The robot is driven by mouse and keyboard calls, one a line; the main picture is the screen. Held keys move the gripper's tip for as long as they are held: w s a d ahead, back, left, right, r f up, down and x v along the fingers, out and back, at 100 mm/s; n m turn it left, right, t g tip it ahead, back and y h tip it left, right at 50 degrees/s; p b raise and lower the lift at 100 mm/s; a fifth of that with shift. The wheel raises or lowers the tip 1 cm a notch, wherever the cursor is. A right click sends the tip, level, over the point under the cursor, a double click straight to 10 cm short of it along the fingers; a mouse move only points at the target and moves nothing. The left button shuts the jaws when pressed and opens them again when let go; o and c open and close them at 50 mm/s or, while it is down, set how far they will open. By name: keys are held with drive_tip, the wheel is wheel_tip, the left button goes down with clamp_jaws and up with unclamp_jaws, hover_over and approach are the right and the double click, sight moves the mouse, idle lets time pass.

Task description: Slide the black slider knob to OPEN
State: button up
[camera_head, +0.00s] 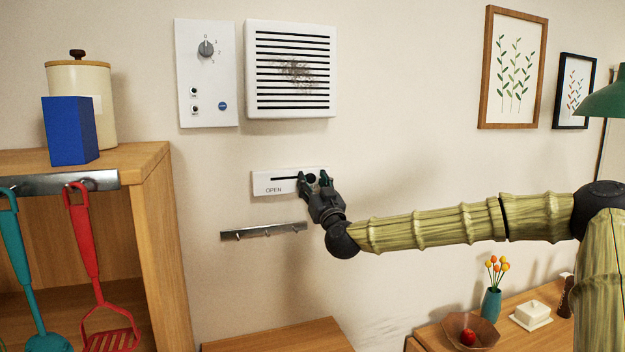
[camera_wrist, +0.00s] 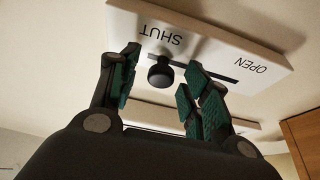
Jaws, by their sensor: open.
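The white slider plate (camera_head: 262,184) is on the wall, with a dark horizontal slot and the word OPEN at its left end. In the wrist view the plate (camera_wrist: 218,44) appears upside down, with SHUT at left and OPEN at right. The round black knob (camera_wrist: 160,73) is on the slot near SHUT. In the head view the knob (camera_head: 310,178) shows at the slot's right end, partly hidden by my gripper. My gripper (camera_head: 317,182) is open, its green-padded fingers (camera_wrist: 158,85) on either side of the knob with gaps showing.
A metal hook rail (camera_head: 264,231) is on the wall just below the plate. Above are a white vent grille (camera_head: 291,68) and a control panel (camera_head: 206,74) with a dial. A wooden shelf (camera_head: 155,165) with hanging utensils stands at left. The wall beside the plate is bare.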

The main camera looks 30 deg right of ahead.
drive_tip(key=shift+w+r, duration=0.15)
drive_tip(key=shift+r, duration=0.05)
drive_tip(key=shift+w+f, duration=0.1)
drive_tip(key=shift+w, duration=0.05)
clamp_jaws()
drive_tip(key=shift+w+a+b, duration=0.35)
drive_tip(key=shift+a+b, duration=0.25)
drive_tip(key=shift+a, duration=0.9)
drive_tip(key=shift+w+a+b, duration=0.3)
drive_tip(key=shift+a+b, duration=0.3)
drive_tip(key=shift+a, duration=0.9)
drive_tip(key=shift+w+a+b, duration=0.35)
drive_tip(key=shift+a+b, duration=0.25)
drive_tip(key=shift+a, duration=0.9)
drive_tip(key=shift+c, duration=2.1)
unclamp_jaws()
drive_tip(key=o, duration=0.4)
drive_tip(key=shift+w+a, duration=0.1)
